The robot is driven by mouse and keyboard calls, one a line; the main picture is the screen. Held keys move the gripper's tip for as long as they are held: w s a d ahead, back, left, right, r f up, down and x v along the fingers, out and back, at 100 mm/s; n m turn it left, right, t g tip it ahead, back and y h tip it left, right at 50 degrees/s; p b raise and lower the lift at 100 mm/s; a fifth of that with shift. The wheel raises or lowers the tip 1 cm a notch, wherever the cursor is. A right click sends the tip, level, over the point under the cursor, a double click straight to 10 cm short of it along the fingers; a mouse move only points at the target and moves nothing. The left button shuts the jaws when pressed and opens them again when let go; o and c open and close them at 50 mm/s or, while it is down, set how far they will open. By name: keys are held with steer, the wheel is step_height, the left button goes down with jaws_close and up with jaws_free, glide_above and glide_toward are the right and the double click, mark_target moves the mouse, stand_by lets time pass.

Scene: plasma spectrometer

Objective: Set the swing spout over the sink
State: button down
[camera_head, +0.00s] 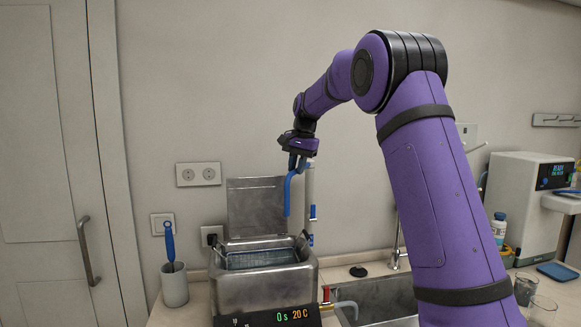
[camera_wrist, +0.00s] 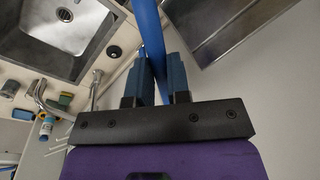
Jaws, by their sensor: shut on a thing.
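The swing spout is a blue bent pipe (camera_head: 287,195) at the top of a slim pale upright pipe (camera_head: 310,195). Its free end points down and shows above the right side of the open steel bath, left of the sink. My gripper (camera_head: 298,163) is shut on the spout near its top bend. In the wrist view the blue pipe (camera_wrist: 151,35) runs between my two blue fingers (camera_wrist: 160,82). The steel sink (camera_head: 380,300) lies right of the bath and is partly hidden by my arm; its basin and drain also show in the wrist view (camera_wrist: 85,35).
The steel bath (camera_head: 265,290) with a raised lid (camera_head: 256,205) and wire basket stands left of the sink. A small tap with a red handle (camera_head: 328,294) sits between them. A faucet (camera_head: 395,255), bottle (camera_head: 499,228) and white instrument (camera_head: 520,200) stand farther right.

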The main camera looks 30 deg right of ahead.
steer(key=s+d+n+g, duration=0.2)
steer(key=s+d+n, duration=0.1)
steer(key=d+n, duration=1.2)
steer(key=shift+d+g+y, duration=0.3)
steer(key=shift+d, duration=0.75)
steer(key=c, duration=1.1)
jaws_free()
steer(key=shift+w+d+r, duration=0.15)
steer(key=shift+d+r, duration=0.05)
steer(key=shift+r, duration=1)
steer(key=shift+w+d+r, duration=0.1)
steer(key=shift+d+r, duration=0.15)
steer(key=shift+r, duration=1)
steer(key=shift+w+d+r, duration=0.15)
steer(key=shift+d+r, duration=0.05)
steer(key=shift+r, duration=1)
